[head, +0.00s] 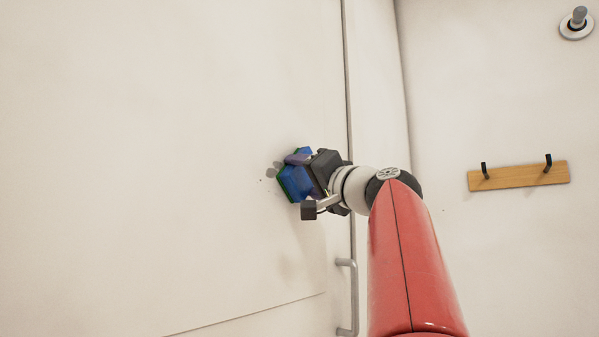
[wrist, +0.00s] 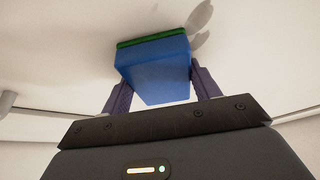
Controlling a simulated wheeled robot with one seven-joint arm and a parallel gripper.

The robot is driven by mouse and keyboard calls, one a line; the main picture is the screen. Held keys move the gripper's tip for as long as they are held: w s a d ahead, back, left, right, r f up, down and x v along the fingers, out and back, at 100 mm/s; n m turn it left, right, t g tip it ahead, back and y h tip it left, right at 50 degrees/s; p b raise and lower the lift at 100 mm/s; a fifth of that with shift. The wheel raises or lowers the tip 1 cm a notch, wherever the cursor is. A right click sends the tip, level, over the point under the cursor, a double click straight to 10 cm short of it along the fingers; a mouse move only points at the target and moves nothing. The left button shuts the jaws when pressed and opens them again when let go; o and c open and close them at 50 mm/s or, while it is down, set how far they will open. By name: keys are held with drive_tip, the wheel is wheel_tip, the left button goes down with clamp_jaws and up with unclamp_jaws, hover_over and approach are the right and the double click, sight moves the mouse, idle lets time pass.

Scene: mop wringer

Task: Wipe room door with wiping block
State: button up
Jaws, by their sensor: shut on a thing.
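The room door (head: 160,150) is a large off-white panel filling the left of the head view. The wiping block (head: 290,184) is blue with a green face turned to the door. My gripper (head: 304,175) is shut on the block and holds it at the door, near the door's right edge. In the wrist view the block (wrist: 155,72) sits between the two purple fingers, green side against or very near the door; I cannot tell if it touches. Grey smudges (head: 272,172) show on the door just left of the block, and also above it in the wrist view (wrist: 201,18).
A metal door handle (head: 347,298) stands out below my gripper, near the door's right edge. On the right wall are a wooden rack with two dark hooks (head: 518,176) and a round metal fitting (head: 577,22).

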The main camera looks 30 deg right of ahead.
sight(256, 165)
drive_tip(key=shift+s+a+b, duration=0.35)
drive_tip(key=shift+s+a, duration=0.25)
drive_tip(key=shift+a, duration=1.1)
drive_tip(key=shift+s+a+b, duration=0.4)
drive_tip(key=shift+s+a, duration=0.15)
drive_tip(key=shift+a, duration=1.1)
drive_tip(key=shift+s+a+b, duration=0.35)
drive_tip(key=shift+s+a, duration=0.25)
drive_tip(key=shift+a, duration=1.1)
drive_tip(key=s+d, duration=0.2)
drive_tip(key=s, duration=0.3)
drive_tip(key=shift+s+b, duration=0.35)
drive_tip(key=shift+b, duration=0.05)
drive_tip(key=shift+d, duration=0.1)
drive_tip(key=s, duration=0.1)
drive_tip(key=s+d, duration=0.1)
drive_tip(key=shift+s, duration=0.4)
drive_tip(key=shift+w, duration=0.1)
